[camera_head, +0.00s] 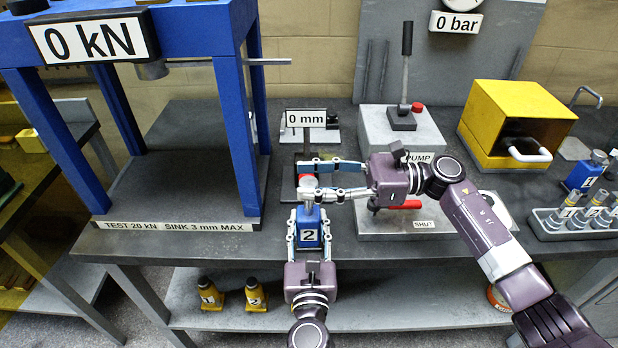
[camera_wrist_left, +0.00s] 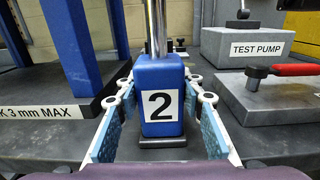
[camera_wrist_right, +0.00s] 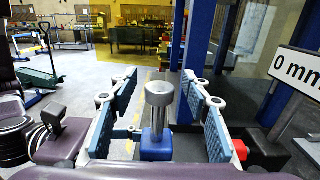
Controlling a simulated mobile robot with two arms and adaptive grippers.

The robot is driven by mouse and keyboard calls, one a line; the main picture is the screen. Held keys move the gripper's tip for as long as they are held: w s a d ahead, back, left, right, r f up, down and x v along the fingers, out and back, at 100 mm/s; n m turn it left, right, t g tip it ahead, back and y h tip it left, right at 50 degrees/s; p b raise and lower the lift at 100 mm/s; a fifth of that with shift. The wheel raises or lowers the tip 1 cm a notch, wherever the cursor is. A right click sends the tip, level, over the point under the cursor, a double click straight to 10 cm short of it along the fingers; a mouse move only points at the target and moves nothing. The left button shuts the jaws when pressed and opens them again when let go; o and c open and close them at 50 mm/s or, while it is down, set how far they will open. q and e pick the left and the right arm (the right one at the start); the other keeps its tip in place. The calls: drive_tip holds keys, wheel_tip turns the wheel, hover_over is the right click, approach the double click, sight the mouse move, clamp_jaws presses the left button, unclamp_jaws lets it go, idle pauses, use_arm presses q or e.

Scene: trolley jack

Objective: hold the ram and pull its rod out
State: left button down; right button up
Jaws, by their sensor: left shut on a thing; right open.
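The blue ram (camera_head: 309,243), labelled 2, stands upright on the bench; it is large in the left wrist view (camera_wrist_left: 160,76). My left gripper (camera_head: 309,220) is shut on its body, one finger on each side. The ram's steel rod (camera_wrist_left: 157,28) points straight up from the body. In the right wrist view the rod's round head (camera_wrist_right: 158,92) sits between the two fingers of my right gripper (camera_wrist_right: 160,85). That gripper is open, reaching in from the right above the ram, with gaps beside the rod.
A blue press frame (camera_head: 238,120) stands left. A 0 mm sign (camera_head: 306,118) stands behind the ram. The test pump (camera_head: 400,130) with its lever and a red-handled valve block (camera_head: 400,222) are to the right. A yellow box (camera_head: 490,105) and a rack of small cylinders (camera_head: 550,232) stand farther right.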

use_arm(q)
drive_tip(key=shift+f, duration=0.1)
use_arm(e)
drive_tip(key=d, duration=1.1)
drive_tip(key=shift+d, duration=0.2)
drive_tip(key=shift+w, duration=0.1)
use_arm(q)
drive_tip(key=c, duration=1.2)
unclamp_jaws()
drive_tip(key=shift+s, duration=0.1)
